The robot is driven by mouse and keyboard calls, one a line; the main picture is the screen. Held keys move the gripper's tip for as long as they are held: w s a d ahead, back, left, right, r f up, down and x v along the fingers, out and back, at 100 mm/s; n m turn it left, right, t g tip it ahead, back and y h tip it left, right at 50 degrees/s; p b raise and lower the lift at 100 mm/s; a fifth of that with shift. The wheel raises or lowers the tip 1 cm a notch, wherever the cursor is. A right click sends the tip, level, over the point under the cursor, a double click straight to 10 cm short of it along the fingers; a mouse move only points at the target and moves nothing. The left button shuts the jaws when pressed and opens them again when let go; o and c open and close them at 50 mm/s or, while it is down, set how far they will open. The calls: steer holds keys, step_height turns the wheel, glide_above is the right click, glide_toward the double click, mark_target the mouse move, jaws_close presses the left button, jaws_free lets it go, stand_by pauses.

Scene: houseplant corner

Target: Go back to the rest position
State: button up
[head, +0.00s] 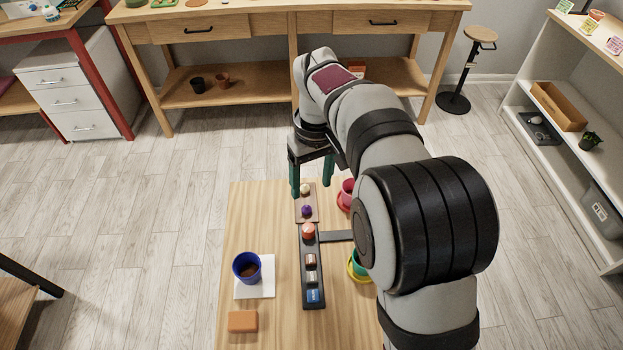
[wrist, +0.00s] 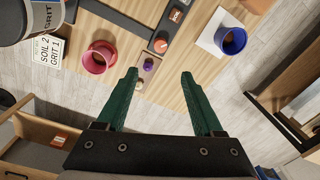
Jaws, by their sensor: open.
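My gripper (head: 312,184) has two green fingers, spread apart with nothing between them. It hangs above the far end of the wooden table (head: 240,205). In the wrist view, my gripper (wrist: 159,74) is also open and empty. A small cream piece (head: 305,189) and a purple piece (head: 306,211) sit on a brown plate near the fingers, apart from them as far as I can tell. The wrist view shows the purple piece (wrist: 148,64) and the cream piece (wrist: 140,84) near the left fingertip.
A dark rack (head: 310,265) holds an orange piece (head: 308,230) and small blocks. A blue pot (head: 246,267) stands on a white tile, with an orange block (head: 243,321) nearby. A red pot (head: 347,191) and green pot (head: 359,262) are partly behind my arm. A workbench stands beyond.

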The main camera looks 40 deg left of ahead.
steer(key=d+r+m, duration=0.4)
steer(key=d, duration=0.6)
steer(key=d+r+m, duration=0.3)
steer(key=d+m, duration=0.1)
steer(key=d, duration=0.7)
steer(key=s+d+f+m, duration=0.1)
steer(key=s+d+m, duration=0.4)
steer(key=s+d, duration=0.1)
steer(key=s+d+f+m+y, duration=0.1)
steer(key=s+d+f+m, duration=0.1)
steer(key=s+d+m, duration=0.4)
steer(key=s+d, duration=0.1)
steer(key=s, duration=0.2)
steer(key=shift+s+d+f+y, duration=0.25)
steer(key=shift+s+y, duration=0.05)
